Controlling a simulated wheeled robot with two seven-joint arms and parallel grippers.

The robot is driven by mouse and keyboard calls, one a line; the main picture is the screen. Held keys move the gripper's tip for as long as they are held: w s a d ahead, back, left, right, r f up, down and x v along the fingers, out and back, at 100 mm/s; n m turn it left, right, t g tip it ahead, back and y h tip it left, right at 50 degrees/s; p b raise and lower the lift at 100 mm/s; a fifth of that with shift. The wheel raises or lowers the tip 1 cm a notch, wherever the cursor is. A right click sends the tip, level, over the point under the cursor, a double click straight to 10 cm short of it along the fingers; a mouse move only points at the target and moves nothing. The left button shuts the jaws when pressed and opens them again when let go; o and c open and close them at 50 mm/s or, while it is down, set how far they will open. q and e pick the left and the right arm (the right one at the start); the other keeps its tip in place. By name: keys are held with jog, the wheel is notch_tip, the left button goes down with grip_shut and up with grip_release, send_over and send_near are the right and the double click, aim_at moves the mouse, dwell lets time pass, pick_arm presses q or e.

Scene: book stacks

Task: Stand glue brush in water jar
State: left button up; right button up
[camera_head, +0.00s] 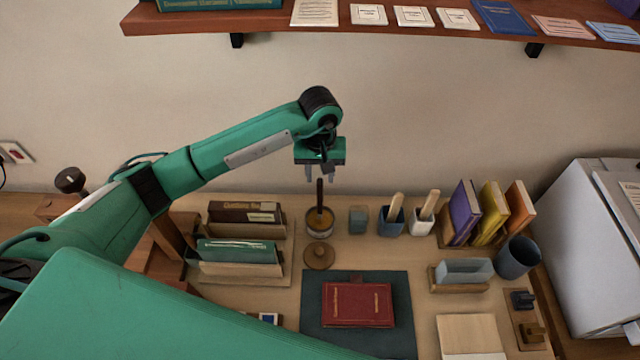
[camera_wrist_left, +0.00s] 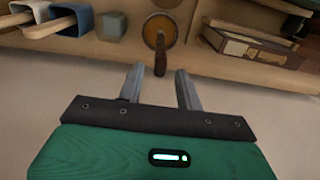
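The glue brush (camera_head: 320,192), with a dark handle, stands nearly upright in a round pot (camera_head: 311,222) with an amber inside. In the left wrist view the brush handle (camera_wrist_left: 160,62) points toward my fingers from the pot (camera_wrist_left: 152,30). My left gripper (camera_head: 322,174) is open just above the handle; its fingertips (camera_wrist_left: 158,72) lie on either side of the handle's end, with gaps, and hold nothing. A small blue-grey block-like vessel (camera_head: 358,220) stands right of the pot; I cannot tell whether it is the water jar. My right gripper is not in view.
A wooden lid (camera_head: 319,256) lies in front of the pot. Blue (camera_head: 386,226) and white (camera_head: 417,228) cups hold wooden-handled tools. Book racks stand left and right. A grey cup (camera_head: 517,257) stands at right. A red book (camera_head: 357,304) lies on a dark mat. A shelf (camera_head: 270,24) hangs above.

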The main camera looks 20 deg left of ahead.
pick_arm(q)
notch_tip(320, 180, up, 8)
jog(key=b, duration=0.2)
jog(key=shift+b, duration=0.3)
